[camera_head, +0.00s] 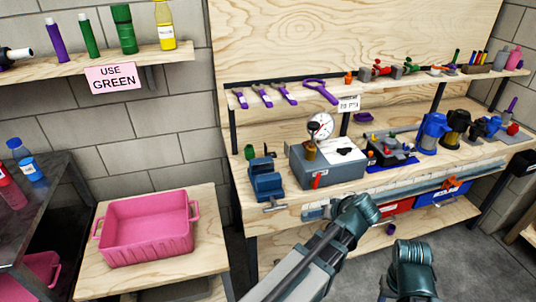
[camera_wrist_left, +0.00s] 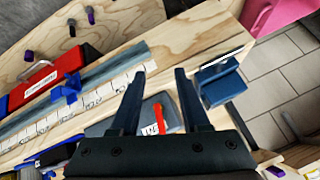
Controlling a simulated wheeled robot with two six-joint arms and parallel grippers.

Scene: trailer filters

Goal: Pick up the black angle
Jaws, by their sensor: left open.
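I cannot pick out a black angle for certain in either view. My left gripper (camera_wrist_left: 161,72) is open and empty in the left wrist view, its two dark fingers apart above the front of the workbench. The blue vise (camera_wrist_left: 222,82) is just right of the fingers, and the grey box (camera_wrist_left: 150,113) with a red tag lies partly behind them. In the head view my left arm reaches up from the bottom to the bench's front edge, and its fingers are not clear there. My right arm shows at the bottom right, but its gripper is out of view.
The bench carries the vise (camera_head: 266,180), grey box (camera_head: 328,162) and several pumps (camera_head: 434,132). Purple tools (camera_head: 320,90) lie on the shelf above. A pink crate (camera_head: 146,232) stands on a table at left.

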